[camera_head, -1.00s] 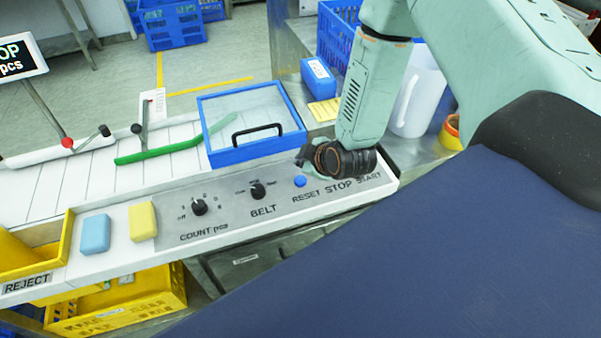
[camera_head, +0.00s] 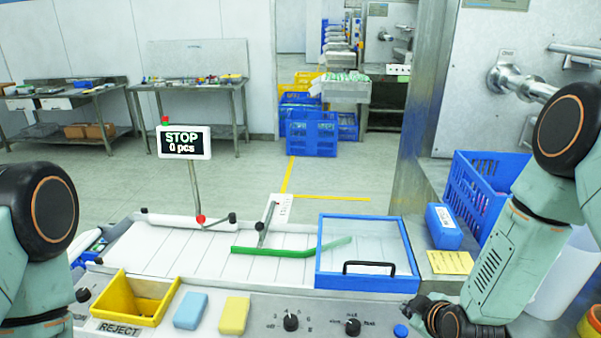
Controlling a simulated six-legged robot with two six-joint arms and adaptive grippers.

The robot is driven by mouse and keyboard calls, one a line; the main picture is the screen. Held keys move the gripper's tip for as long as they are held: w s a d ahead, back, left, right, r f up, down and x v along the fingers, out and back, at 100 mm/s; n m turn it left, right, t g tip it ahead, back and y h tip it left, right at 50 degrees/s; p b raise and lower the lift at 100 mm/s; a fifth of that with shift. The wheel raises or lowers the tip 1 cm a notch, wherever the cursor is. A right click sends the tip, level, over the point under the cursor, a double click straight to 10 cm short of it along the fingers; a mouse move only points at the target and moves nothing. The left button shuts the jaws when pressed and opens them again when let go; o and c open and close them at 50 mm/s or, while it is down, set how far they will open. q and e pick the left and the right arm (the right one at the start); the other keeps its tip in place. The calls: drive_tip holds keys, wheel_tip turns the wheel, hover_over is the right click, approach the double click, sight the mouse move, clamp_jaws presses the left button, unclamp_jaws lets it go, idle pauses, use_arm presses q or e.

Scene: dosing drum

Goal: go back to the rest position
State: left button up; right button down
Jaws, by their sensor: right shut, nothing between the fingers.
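My right gripper (camera_head: 428,306) is at the lower right, low over the right end of the control panel, beside the blue button (camera_head: 401,331). Its small dark fingers are shut with nothing between them, and its wrist covers the panel's other buttons. My left arm shows at the left edge, but its gripper is not visible. The panel's count knob (camera_head: 291,321) and belt knob (camera_head: 352,326) stand left of the right gripper. The display (camera_head: 185,142) reads STOP, 0 pcs.
A blue-framed clear cover (camera_head: 366,222) with a black handle lies over the belt. A green guide bar (camera_head: 270,252) crosses it. A yellow REJECT bin (camera_head: 117,310), blue block (camera_head: 190,310) and yellow block (camera_head: 233,315) are at the front. A blue crate (camera_head: 466,190) stands right.

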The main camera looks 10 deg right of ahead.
drive_tip(key=shift+s+f+m, duration=0.15)
drive_tip(key=shift+s+m, duration=0.1)
drive_tip(key=shift+m, duration=0.35)
drive_tip(key=s+m, duration=0.1)
drive_tip(key=s+a+f+m+g, duration=0.1)
drive_tip(key=s+f+m, duration=0.1)
drive_tip(key=shift+s+a+g+b, duration=0.25)
drive_tip(key=shift+g+b, duration=0.05)
drive_tip(key=s+a+f+m+g+b, duration=0.2)
drive_tip(key=s+a+f+g+b, duration=0.1)
drive_tip(key=s+f+b, duration=0.6)
drive_tip(key=s+a+f+m+g+b, duration=0.2)
drive_tip(key=s+f+b, duration=0.7)
drive_tip(key=s+f, duration=0.6)
drive_tip(key=s+a+g, duration=0.1)
drive_tip(key=s+g, duration=0.1)
drive_tip(key=s, duration=0.1)
drive_tip(key=shift+a+g+y, duration=0.3)
drive_tip(key=shift+a+m, duration=0.1)
drive_tip(key=shift+m, duration=0.2)
